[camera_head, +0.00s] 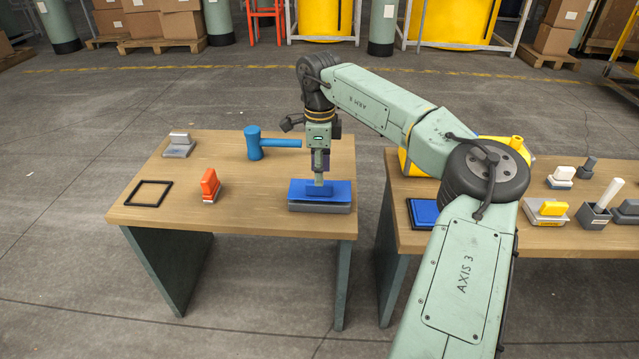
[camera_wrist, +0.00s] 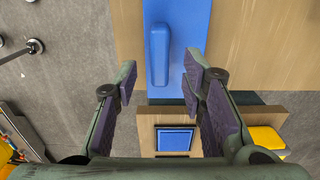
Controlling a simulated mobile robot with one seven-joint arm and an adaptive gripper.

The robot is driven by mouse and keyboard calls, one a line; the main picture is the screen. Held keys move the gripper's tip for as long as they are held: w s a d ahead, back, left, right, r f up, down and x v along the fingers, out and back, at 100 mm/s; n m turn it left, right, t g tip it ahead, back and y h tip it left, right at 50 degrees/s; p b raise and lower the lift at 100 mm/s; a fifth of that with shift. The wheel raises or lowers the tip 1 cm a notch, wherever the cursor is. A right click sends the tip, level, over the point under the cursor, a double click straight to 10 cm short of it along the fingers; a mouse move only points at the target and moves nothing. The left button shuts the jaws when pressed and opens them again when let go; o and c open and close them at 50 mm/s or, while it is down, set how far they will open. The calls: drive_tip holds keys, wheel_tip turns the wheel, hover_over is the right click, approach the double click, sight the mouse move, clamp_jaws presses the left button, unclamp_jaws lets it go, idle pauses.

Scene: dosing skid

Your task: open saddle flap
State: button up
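The saddle flap appears to be the blue panel (camera_head: 344,189) on a grey base (camera_head: 320,208), at the front right of the left table. It looks closed, lying over the base. In the wrist view the blue panel (camera_wrist: 188,22) carries a raised blue grip bar (camera_wrist: 158,55). My gripper (camera_head: 318,182) points down just over the panel. In the wrist view my gripper (camera_wrist: 162,84) has its fingers spread wide, with the bar ahead and roughly between the fingertips. I cannot tell whether a finger touches the bar. Nothing is held.
The left table (camera_head: 240,222) also holds a blue mallet (camera_head: 256,143), an orange-handled block (camera_head: 209,186), a black square frame (camera_head: 148,193) and a white-handled grey block (camera_head: 179,146). A second table stands right across a gap, with a blue-faced tray (camera_head: 423,213) and several small items.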

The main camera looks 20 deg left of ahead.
drive_tip(key=shift+f, duration=2.4)
clamp_jaws()
drive_tip(key=shift+s, duration=0.1)
